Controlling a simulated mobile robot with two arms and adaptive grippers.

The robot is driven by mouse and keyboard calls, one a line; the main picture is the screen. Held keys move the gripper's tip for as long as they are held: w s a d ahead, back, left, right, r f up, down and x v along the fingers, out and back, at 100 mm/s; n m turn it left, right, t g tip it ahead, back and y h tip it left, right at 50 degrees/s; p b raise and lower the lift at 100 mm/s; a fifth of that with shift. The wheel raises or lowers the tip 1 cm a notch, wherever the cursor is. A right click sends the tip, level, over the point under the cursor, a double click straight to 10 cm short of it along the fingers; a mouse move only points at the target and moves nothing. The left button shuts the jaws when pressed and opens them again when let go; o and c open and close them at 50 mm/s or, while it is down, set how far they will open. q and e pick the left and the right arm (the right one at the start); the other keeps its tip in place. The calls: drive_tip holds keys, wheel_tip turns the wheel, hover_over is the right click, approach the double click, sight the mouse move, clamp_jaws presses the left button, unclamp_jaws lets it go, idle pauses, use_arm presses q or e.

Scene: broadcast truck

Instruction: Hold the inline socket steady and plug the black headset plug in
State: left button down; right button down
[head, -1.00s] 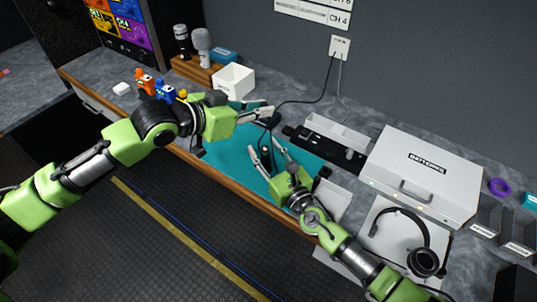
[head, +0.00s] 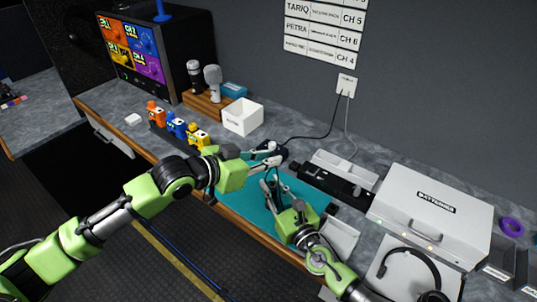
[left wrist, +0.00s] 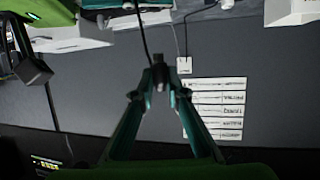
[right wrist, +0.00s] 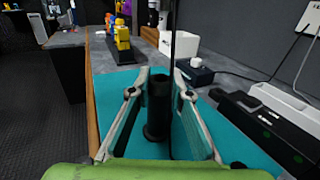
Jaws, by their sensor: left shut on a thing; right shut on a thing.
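My left gripper (head: 277,160) is shut on a small dark piece (left wrist: 160,80), seemingly the black headset plug, above the teal mat. A thin black cable meets its fingertips in the left wrist view; the plug's details are too small to read. My right gripper (right wrist: 160,90) is just below and is shut on an upright black cylinder (right wrist: 157,112), seemingly the inline socket. The cylinder has a wider foot near the mat. The cable hangs down behind the cylinder. The two held pieces appear apart; their exact alignment is unclear.
The teal mat (head: 250,212) has free room around the cylinder. A black block (right wrist: 197,73) with a wall cable lies behind. A black strip (head: 335,184) and a silver case (head: 432,210) stand right, with a headset (head: 428,270) in front. Toy figures (head: 176,125) and a white box (head: 243,117) stand left.

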idle(0.3)
use_arm(q)
drive_tip(key=shift+f, duration=2.9)
drive_tip(key=shift+f, duration=1.2)
drive_tip(key=c, duration=1.9)
unclamp_jaws()
drive_tip(key=v, duration=1.2)
use_arm(e)
drive_tip(key=c, duration=1.8)
unclamp_jaws()
